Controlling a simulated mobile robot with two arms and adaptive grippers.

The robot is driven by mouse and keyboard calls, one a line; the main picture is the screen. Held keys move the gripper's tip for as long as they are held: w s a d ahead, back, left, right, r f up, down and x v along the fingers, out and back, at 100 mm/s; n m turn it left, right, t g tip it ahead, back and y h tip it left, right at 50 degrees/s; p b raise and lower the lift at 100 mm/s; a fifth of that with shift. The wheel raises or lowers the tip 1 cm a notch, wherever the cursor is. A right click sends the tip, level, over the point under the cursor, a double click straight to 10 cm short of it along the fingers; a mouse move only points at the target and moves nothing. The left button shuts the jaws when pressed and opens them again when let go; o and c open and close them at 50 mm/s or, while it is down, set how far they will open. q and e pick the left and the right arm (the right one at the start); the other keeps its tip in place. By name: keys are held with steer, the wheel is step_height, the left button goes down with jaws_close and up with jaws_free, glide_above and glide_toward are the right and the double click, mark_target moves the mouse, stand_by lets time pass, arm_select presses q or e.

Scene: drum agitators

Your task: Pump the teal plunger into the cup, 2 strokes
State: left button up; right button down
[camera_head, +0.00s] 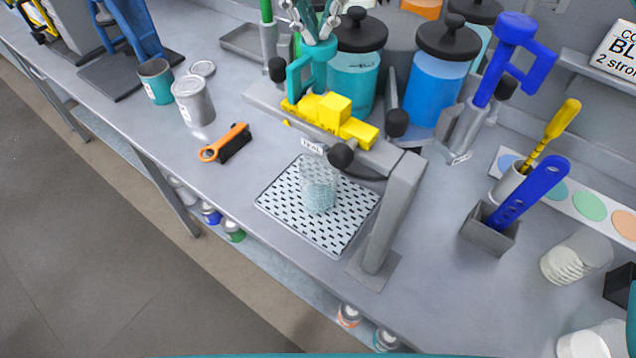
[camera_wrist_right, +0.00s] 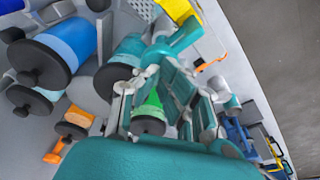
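The teal plunger (camera_head: 300,78) rises behind the grey beam, beside the teal tank (camera_head: 353,82). It also shows in the right wrist view (camera_wrist_right: 182,36). My right gripper (camera_head: 318,38) comes down from above, its fingertips at the top of the teal handle. The frames do not show clearly whether the fingers grip it or only rest against it. The clear cup (camera_head: 319,186) stands upright on the perforated tray (camera_head: 285,215), below the beam's front and a small label reading TEAL (camera_head: 312,146). My left gripper is not in view.
A yellow block (camera_head: 325,115) sits on the beam. A blue tank (camera_head: 437,85) and blue plunger (camera_head: 513,40) stand right of it. A grey holder (camera_head: 490,232) stands right. The bench's front-left edge is mostly clear.

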steer(key=shift+r+p, duration=3.1)
steer(key=shift+r, duration=0.05)
steer(key=shift+f, duration=0.1)
steer(key=shift+f+b, duration=2.15)
steer(key=shift+f, duration=1.1)
steer(key=shift+r, duration=0.2)
steer(key=shift+r+p, duration=2.9)
steer(key=shift+r, duration=0.25)
